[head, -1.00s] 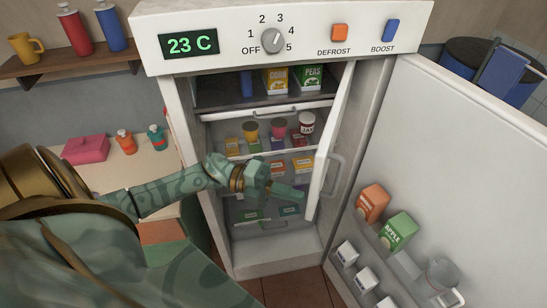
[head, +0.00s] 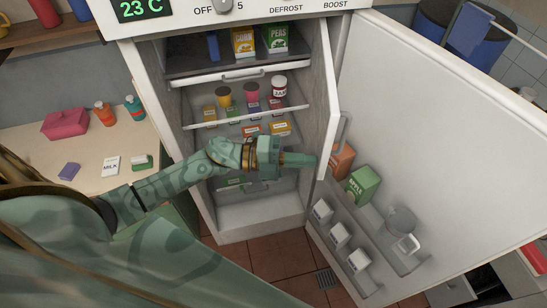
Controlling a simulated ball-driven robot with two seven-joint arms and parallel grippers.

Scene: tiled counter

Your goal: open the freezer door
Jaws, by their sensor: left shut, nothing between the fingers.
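The white cabinet (head: 265,219) stands open at the front. A large white door (head: 430,130) with shelves on its inside is swung wide to the right. A narrower inner white door (head: 328,105) with a grey handle (head: 343,132) on its far side stands ajar, seen nearly edge-on; I cannot tell which of the two is the freezer door. My left gripper (head: 300,160) is shut and empty, in front of the shelves. Its fingertips are at the lower part of the inner door's left side; contact is unclear. My right gripper is out of view.
Corn (head: 243,42) and peas (head: 277,40) boxes stand on the top shelf. Jars and small packs fill the lower shelves. An apple carton (head: 362,184) and white containers sit in the large door's racks. A counter (head: 110,140) with small items is at left.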

